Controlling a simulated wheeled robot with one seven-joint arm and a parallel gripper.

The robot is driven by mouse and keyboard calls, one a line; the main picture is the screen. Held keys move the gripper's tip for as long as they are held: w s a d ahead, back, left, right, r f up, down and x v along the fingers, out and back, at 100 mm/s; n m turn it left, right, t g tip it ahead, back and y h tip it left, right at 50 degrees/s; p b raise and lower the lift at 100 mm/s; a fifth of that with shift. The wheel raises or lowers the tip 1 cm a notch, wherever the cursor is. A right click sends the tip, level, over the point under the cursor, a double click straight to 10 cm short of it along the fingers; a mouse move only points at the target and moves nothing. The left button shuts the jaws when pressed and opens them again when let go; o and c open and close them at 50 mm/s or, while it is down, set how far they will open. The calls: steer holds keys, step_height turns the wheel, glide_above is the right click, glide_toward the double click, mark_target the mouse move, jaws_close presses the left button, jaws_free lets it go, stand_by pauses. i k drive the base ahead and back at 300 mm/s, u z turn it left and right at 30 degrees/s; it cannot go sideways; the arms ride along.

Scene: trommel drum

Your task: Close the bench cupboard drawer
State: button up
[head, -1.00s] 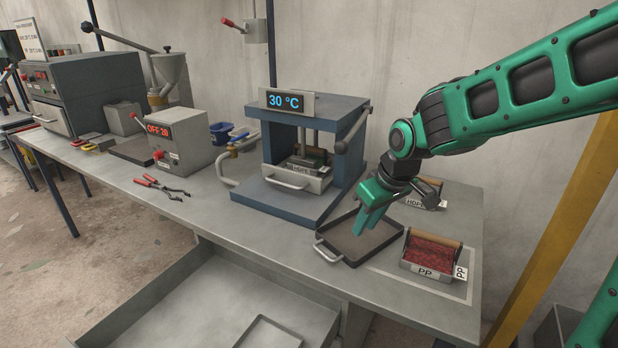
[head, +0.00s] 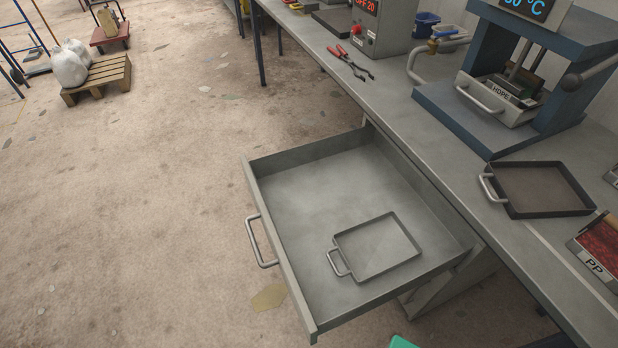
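The bench cupboard drawer (head: 300,205) stands pulled far out from under the bench in the head view. It is a wide grey metal drawer. Its front panel faces left, with a bar handle (head: 258,242) on it. A shallow grey tray (head: 375,247) with its own small handle lies inside the drawer. My gripper is out of view; only a small green piece of my arm shows at the bottom edge, and nothing touches the drawer handle.
The grey bench top (head: 440,165) runs above the drawer, with a dark tray (head: 540,190), a blue press (head: 560,70), a PP box (head: 600,252) and red-handled pliers (head: 350,62). The floor left of the drawer is open. A pallet (head: 97,78) with white sacks stands far left.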

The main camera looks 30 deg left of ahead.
mark_target(304, 195)
steer(key=u, duration=1.7)
